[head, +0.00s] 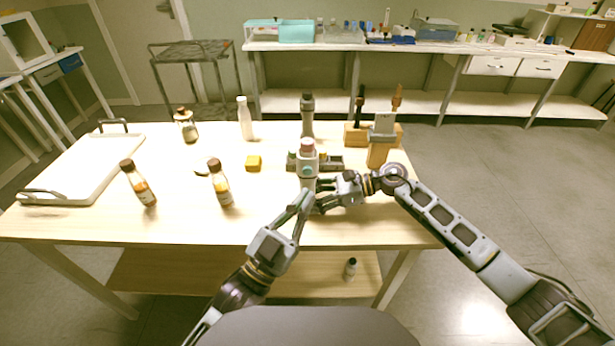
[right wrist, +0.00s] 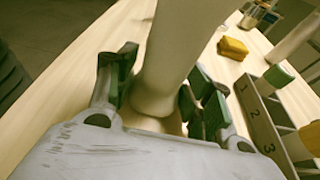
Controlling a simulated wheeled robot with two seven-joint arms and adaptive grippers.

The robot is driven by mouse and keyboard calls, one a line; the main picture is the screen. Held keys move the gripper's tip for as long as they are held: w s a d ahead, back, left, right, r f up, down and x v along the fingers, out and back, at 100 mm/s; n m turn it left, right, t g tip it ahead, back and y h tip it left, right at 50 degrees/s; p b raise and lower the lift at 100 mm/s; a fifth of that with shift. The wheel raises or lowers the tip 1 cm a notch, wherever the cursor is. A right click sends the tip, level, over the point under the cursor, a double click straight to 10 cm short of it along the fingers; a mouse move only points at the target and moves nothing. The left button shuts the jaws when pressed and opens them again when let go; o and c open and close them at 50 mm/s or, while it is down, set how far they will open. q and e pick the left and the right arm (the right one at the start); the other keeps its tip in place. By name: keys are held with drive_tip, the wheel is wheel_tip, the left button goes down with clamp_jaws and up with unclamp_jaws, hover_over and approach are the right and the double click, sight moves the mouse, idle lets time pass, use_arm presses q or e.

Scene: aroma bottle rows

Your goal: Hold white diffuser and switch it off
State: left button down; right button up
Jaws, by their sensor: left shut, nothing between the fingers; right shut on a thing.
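The white diffuser (head: 307,160) stands upright near the front middle of the table, with a pinkish top and a round teal button on its front. My right gripper (head: 322,196) is shut on its lower body from the right. In the right wrist view, the pale diffuser body (right wrist: 172,55) rises between the two dark fingers of that gripper (right wrist: 160,98). My left gripper (head: 304,200) is shut and empty, its tips just in front of the diffuser's lower part, below the button. I cannot tell whether those tips touch it.
A numbered rack (right wrist: 262,115) stands close behind the diffuser. A white tray (head: 75,172) lies at the far left. A wooden tool holder (head: 378,155) is at right.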

drive_tip(key=o, duration=0.8)
drive_tip(key=shift+o, duration=0.2)
drive_tip(key=shift+d, duration=0.1)
drive_tip(key=shift+v, duration=5.9)
